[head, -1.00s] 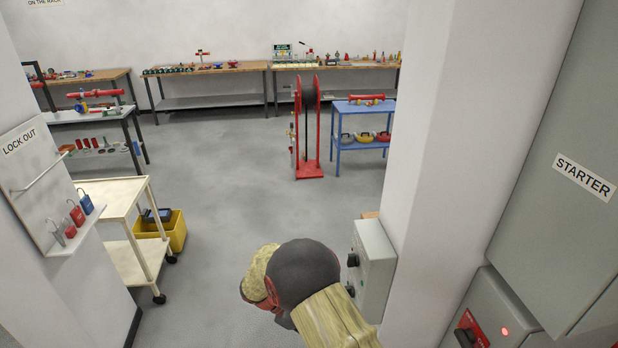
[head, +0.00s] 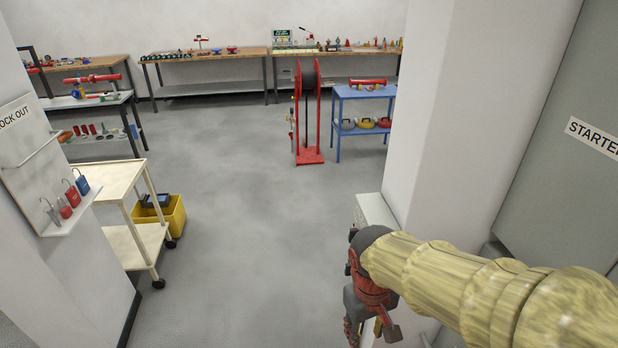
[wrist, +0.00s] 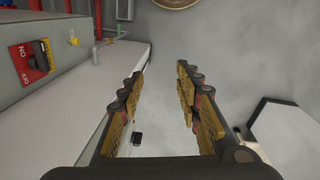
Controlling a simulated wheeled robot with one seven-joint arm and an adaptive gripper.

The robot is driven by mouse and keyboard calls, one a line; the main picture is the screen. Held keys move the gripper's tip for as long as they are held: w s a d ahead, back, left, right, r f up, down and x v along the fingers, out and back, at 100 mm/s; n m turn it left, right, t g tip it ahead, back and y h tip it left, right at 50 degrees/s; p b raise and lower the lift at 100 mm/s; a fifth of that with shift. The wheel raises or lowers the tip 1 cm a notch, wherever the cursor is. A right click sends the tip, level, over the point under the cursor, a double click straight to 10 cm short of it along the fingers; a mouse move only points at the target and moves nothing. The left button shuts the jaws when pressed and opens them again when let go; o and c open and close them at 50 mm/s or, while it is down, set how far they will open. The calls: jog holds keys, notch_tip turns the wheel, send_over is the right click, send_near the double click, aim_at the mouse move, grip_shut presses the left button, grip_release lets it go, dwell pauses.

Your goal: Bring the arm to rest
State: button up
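My arm (head: 480,285) reaches in from the lower right of the head view, with its wrist beside the white pillar. My gripper (head: 368,325) hangs down from it, in front of a grey box on the pillar's side. In the wrist view my gripper (wrist: 160,95) shows two separated fingers with gold pads. The gripper is open and empty.
A grey box (head: 376,209) is on the pillar (head: 435,120) close to my wrist. A grey switch box with a red plate (wrist: 34,62) is left in the wrist view. A cream cart (head: 108,182) and yellow bin (head: 172,216) stand left. The middle floor (head: 235,200) is clear.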

jog(key=s+d+r+m+t+b, duration=0.3)
jog(key=s+d+r+t+b, duration=0.1)
jog(key=s+d+r+t, duration=0.1)
jog(key=s+d+r, duration=0.1)
jog(key=s+d, duration=0.1)
jog(key=s, duration=0.1)
jog(key=shift+r+m+y, duration=0.15)
jog(key=shift+m+y, duration=0.15)
jog(key=shift+y, duration=0.1)
dwell(2.6)
